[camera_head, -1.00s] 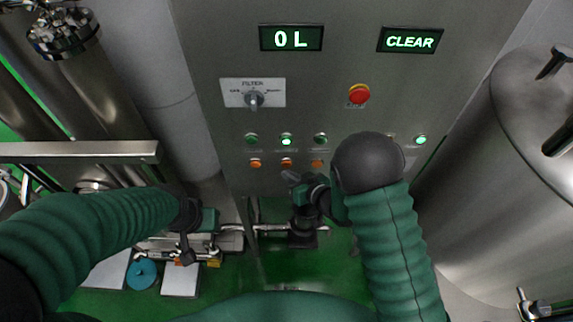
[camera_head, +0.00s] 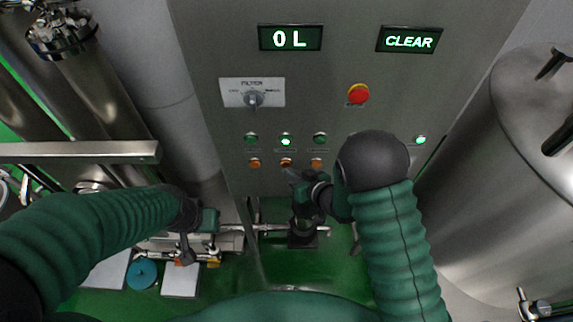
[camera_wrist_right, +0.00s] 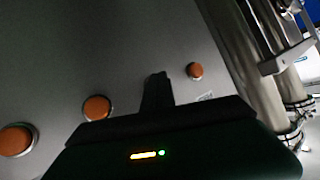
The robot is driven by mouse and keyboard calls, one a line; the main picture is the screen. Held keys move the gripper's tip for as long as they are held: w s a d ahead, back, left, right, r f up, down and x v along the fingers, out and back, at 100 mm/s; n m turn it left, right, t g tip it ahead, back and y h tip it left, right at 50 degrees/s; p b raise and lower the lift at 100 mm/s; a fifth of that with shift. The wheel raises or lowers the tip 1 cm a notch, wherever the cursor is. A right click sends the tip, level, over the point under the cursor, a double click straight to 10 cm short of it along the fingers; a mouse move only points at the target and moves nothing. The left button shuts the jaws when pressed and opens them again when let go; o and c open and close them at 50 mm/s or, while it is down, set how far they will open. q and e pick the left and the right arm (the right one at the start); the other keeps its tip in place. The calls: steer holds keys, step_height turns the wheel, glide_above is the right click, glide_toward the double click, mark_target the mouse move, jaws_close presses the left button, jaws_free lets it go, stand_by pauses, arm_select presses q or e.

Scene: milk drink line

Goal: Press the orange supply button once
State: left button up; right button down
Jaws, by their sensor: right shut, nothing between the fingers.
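A row of orange buttons sits low on the grey control panel in the head view: a left one (camera_head: 254,162), a middle one (camera_head: 286,162) and a right one (camera_head: 316,162). Their labels are too small to read. My right gripper (camera_head: 291,173) is shut and empty, its tip just below the middle button. In the right wrist view, my shut fingers (camera_wrist_right: 157,80) point at the panel between two orange buttons (camera_wrist_right: 97,108) (camera_wrist_right: 195,70); I cannot tell if they touch it. My left gripper (camera_head: 187,250) hangs at lower left, its jaws unclear.
Higher are a filter knob (camera_head: 253,99), a red stop button (camera_head: 358,94) and displays reading 0 L (camera_head: 291,38) and CLEAR (camera_head: 410,40). A steel tank (camera_head: 500,170) stands at right.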

steer(key=shift+w+a, duration=0.2)
steer(key=shift+a, duration=0.1)
steer(key=shift+w+d, duration=0.15)
steer(key=shift+w, duration=0.1)
stand_by(0.6)
steer(key=shift+s+a, duration=0.2)
steer(key=shift+s, duration=0.7)
steer(key=shift+s, duration=0.1)
steer(key=shift+s+b, duration=0.35)
steer(key=shift+s, duration=2.05)
